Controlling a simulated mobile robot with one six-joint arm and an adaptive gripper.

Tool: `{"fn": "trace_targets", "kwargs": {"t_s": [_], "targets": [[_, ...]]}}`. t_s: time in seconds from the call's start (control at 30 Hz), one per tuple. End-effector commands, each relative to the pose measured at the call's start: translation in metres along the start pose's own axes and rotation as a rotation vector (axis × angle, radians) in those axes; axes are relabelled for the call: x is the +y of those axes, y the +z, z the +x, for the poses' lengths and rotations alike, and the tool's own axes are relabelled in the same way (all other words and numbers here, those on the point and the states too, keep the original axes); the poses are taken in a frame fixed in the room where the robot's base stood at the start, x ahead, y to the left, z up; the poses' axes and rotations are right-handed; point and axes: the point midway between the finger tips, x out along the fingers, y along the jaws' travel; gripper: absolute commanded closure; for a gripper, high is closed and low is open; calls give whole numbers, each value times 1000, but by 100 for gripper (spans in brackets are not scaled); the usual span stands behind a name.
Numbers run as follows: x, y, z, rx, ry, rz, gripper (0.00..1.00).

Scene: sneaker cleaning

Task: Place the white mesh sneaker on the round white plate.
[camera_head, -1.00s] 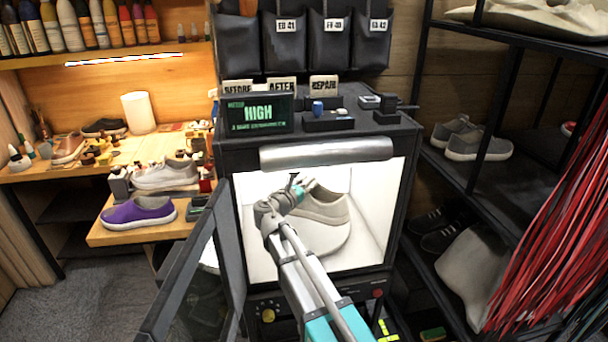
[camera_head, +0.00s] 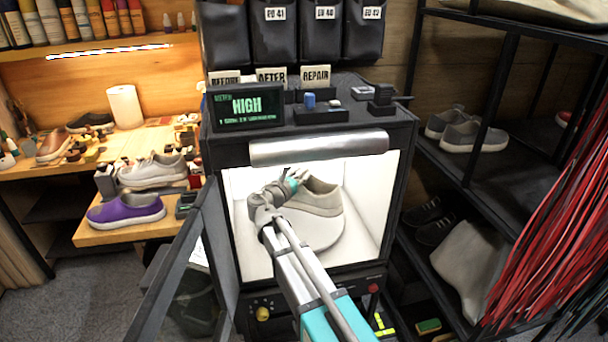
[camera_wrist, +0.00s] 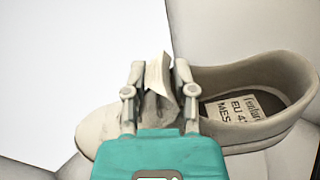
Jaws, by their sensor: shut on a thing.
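The off-white sneaker (camera_head: 320,198) is inside the lit white box, over the round white plate (camera_head: 318,235). Its toe is hidden behind my gripper (camera_head: 297,180). In the wrist view the sneaker (camera_wrist: 285,95) points its toe left, and an insole label reads partly "EU 4" and "MES". My gripper (camera_wrist: 158,80) is shut on the sneaker's tongue area, with a pale flap showing between the fingers. The sneaker looks level. I cannot tell whether its sole touches the plate.
The box's dark door (camera_head: 180,270) stands open at the left. A silver bar (camera_head: 318,147) runs above the opening. A meter (camera_head: 248,106) reading "HIGH" stands on top. A purple sneaker (camera_head: 126,211) and another white sneaker (camera_head: 153,171) are on the left bench.

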Motion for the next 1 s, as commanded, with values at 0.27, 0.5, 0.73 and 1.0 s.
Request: {"fn": "trace_targets", "kwargs": {"t_s": [0.27, 0.5, 0.73, 1.0], "targets": [[-3, -23, 0, -1, 1, -1, 100], [-6, -43, 0, -1, 1, -1, 100], [-8, -56, 0, -1, 2, -1, 100], [-8, -62, -1, -1, 2, -1, 100]]}}
